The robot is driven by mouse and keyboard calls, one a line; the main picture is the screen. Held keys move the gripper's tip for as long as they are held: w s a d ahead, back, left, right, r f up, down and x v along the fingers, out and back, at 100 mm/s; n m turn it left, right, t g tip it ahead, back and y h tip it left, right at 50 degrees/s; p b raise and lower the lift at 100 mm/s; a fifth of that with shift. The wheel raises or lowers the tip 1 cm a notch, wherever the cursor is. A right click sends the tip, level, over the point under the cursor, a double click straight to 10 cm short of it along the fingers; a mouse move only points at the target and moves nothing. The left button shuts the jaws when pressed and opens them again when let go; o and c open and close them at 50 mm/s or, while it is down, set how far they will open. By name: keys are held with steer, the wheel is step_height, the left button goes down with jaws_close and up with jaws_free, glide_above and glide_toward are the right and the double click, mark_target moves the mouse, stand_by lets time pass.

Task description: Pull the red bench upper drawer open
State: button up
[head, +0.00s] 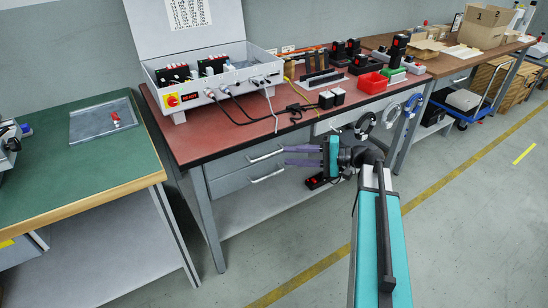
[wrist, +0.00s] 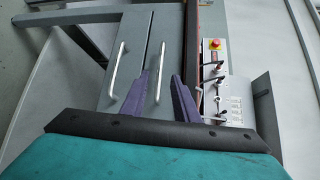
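The red bench (head: 210,141) has two grey drawers under its left part. The upper drawer (head: 226,164) looks shut; its silver bar handle (head: 265,157) shows just left of my fingertips. My gripper (head: 286,156) is open and empty in front of the drawer fronts, its two purple fingers apart. In the wrist view the picture is turned, with the bench top to the right. There the upper handle (wrist: 161,62) lies between the lines of my gripper's fingers (wrist: 161,77), one on each side. I cannot tell how deep the fingers reach around it.
The lower drawer has its own handle (head: 267,175), close below; it also shows in the wrist view (wrist: 117,70). A green bench (head: 80,190) stands at left. Cable coils (head: 390,115) hang at the red bench's right end. The floor in front is clear.

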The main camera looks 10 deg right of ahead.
mark_target(271, 155)
steer(key=shift+b+x, duration=0.5)
steer(key=shift+x, duration=2.8)
jaws_close()
